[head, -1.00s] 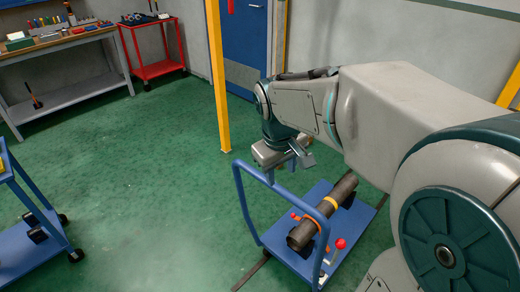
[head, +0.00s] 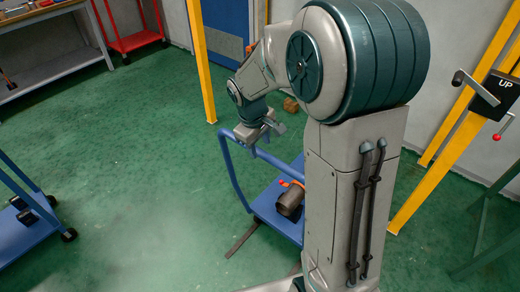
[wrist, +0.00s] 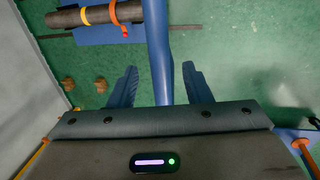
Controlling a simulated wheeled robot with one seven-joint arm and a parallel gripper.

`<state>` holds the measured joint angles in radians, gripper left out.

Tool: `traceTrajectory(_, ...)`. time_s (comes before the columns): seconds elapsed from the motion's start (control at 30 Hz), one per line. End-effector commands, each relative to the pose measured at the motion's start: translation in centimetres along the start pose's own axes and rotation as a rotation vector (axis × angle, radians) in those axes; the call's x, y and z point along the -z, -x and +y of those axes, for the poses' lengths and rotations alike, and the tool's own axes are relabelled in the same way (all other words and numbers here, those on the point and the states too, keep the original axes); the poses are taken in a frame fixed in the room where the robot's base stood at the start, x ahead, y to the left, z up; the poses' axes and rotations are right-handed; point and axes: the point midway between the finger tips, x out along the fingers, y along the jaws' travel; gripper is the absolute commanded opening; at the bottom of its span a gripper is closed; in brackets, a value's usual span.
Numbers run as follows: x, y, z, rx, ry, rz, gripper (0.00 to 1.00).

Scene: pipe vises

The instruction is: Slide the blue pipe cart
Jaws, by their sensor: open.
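The blue pipe cart (head: 264,208) stands on the green floor, partly hidden behind my arm in the head view. Its tubular blue push handle (head: 230,165) rises at its near left side. A dark pipe (head: 290,200) with an orange strap lies on the deck; the wrist view shows the pipe (wrist: 68,17) with yellow and orange bands. My gripper (head: 262,137) is at the top of the handle. In the wrist view my gripper (wrist: 160,78) is open, with the handle bar (wrist: 158,40) running between its two fingers. I cannot tell whether either finger touches it.
Another blue cart (head: 28,220) stands at the left. A yellow post (head: 200,60) rises behind the handle. A workbench (head: 45,65) and red cart (head: 130,35) are at the back left. Small brown blocks (wrist: 84,84) lie on the floor. Green floor between the carts is clear.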

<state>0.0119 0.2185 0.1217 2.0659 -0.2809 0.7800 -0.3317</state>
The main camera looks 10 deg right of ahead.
Motion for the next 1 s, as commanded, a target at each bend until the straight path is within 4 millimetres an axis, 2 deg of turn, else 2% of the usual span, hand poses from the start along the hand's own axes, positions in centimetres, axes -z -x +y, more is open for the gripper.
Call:
traceTrajectory(0.03,-0.1,-0.9,0.0,0.002,0.000,-0.003,0.44)
traceTrajectory(0.2,0.0,-2.6,0.1,0.001,-0.002,-0.001,0.44)
traceTrajectory(0.57,0.0,-3.0,0.1,0.000,-0.002,0.000,0.44)
traceTrajectory(0.73,0.0,-3.0,0.0,0.000,-0.002,0.000,0.00)
traceTrajectory(1.0,0.2,-3.0,0.1,0.000,0.005,0.002,0.00)
